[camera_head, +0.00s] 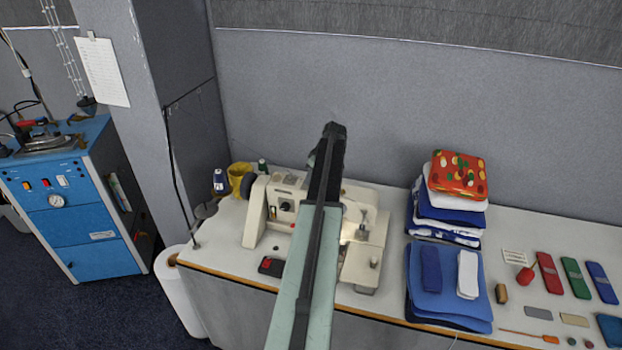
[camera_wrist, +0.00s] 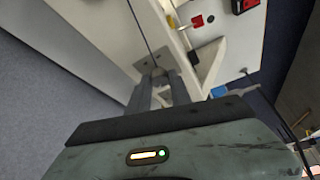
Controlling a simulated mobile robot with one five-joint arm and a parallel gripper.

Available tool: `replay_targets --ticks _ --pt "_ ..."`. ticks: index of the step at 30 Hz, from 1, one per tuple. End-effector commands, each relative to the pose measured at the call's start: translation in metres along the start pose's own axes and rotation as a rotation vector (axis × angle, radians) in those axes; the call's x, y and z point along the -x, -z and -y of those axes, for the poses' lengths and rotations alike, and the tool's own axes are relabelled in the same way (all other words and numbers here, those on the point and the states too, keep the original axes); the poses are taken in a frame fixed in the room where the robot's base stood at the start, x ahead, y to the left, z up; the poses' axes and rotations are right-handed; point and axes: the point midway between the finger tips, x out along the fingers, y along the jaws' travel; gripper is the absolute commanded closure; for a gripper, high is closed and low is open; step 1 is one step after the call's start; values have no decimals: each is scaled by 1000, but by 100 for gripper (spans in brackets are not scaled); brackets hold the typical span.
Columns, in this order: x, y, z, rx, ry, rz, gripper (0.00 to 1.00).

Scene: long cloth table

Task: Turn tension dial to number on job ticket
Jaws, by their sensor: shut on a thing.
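A cream sewing machine (camera_head: 256,211) stands on the left part of the long table, partly covered by my arm. In the wrist view, its pale body (camera_wrist: 108,42) fills the upper middle. My gripper (camera_wrist: 158,80) has its two grey fingers close together around a small greyish part at the machine, which appears to be the tension dial (camera_wrist: 157,72). The dial's numbers cannot be read. In the head view my arm hides the fingers and that part. A small printed card (camera_head: 514,257) lies on the table at the right; its writing is too small to read.
Folded cloths (camera_head: 445,213) are stacked right of the machine, with blue cloth (camera_head: 475,300) in front. Small tools and coloured strips lie at the right. A paper sheet (camera_head: 103,70) hangs on the pillar.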

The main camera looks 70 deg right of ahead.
Motion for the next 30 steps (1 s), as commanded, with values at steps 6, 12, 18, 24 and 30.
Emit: replay_targets --ticks 6,12,18,24,30 --pt "0 0 -1 45 19 1 100" --pt "0 0 0 55 24 2 100" --pt "0 -1 0 55 23 2 100" --pt "0 0 0 55 23 2 53" --pt "0 0 0 55 23 1 53"
